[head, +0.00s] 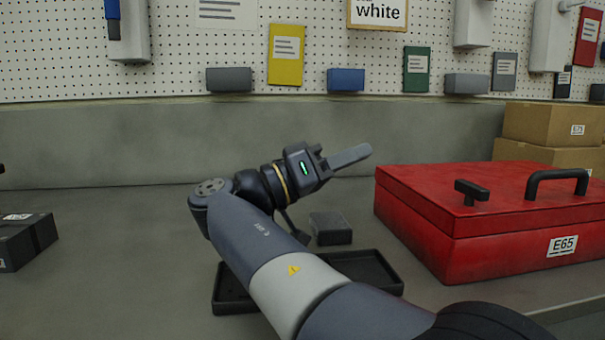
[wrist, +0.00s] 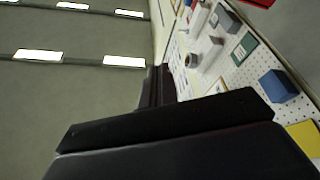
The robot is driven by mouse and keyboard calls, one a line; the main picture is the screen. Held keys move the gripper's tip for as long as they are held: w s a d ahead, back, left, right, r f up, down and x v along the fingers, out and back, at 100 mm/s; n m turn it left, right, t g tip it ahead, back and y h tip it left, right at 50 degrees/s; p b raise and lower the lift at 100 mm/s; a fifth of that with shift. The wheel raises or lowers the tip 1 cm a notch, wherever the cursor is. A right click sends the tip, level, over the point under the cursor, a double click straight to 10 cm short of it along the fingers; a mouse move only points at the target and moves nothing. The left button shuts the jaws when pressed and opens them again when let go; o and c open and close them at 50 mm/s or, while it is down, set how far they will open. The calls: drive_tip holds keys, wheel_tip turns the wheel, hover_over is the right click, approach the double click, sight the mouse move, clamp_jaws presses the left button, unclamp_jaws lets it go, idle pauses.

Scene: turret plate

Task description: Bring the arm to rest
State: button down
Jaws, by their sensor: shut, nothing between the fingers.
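My gripper (head: 349,157) is held in the air above the grey bench, its fingers pointing right and slightly up. The fingers are shut with nothing between them. A green light shows on the wrist body behind them. In the wrist view my dark fingers (wrist: 170,135) fill the lower part, with pegboard and ceiling lights beyond. My arm is bent at the elbow and reaches in from the lower right. It hides part of a black tray (head: 365,268) on the bench.
A dark grey block (head: 331,228) stands behind the tray. A red case (head: 460,215) labelled E65 stands at right, close to my gripper. Cardboard boxes (head: 550,125) are behind it. A black box (head: 25,240) is at left. The pegboard (head: 180,60) holds several coloured items.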

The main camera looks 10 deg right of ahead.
drive_tip(key=shift+d, duration=0.1)
drive_tip(key=d+b, duration=0.4)
drive_tip(key=d, duration=0.5)
drive_tip(key=shift+s+d+f+b, duration=0.15)
drive_tip(key=shift+s+f+b, duration=0.1)
drive_tip(key=shift+f+b, duration=0.15)
